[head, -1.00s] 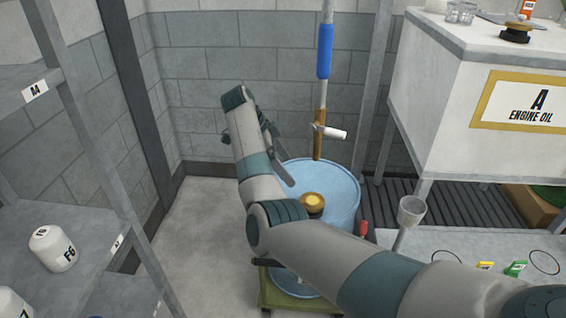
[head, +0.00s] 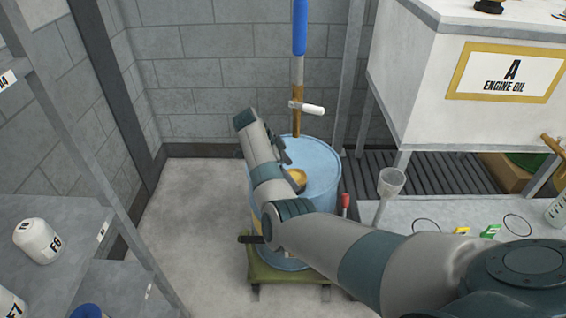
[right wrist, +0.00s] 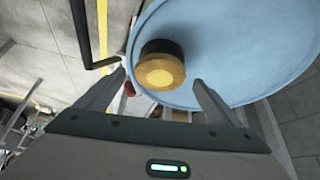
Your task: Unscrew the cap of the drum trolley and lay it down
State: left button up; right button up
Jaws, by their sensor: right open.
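The drum trolley carries a blue drum (head: 318,165) on a green base (head: 290,278). Its brass-coloured cap with a dark collar (right wrist: 161,66) is on the drum top. In the head view the cap (head: 298,177) is partly hidden by my right arm. My right gripper (right wrist: 159,81) is open. In the right wrist view its fingertips stand on either side of the cap's near end, with visible gaps; I see no contact. In the head view the gripper (head: 284,152) is small and mostly hidden behind the wrist. My left gripper is out of view.
A pump with a blue sleeve (head: 299,25) and a white handle (head: 312,109) rises from the drum. The engine oil tank (head: 420,80) and a bench with a funnel (head: 391,182) are right. Floor left of the drum is clear.

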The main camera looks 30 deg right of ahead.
jog(key=shift+x, duration=0.8)
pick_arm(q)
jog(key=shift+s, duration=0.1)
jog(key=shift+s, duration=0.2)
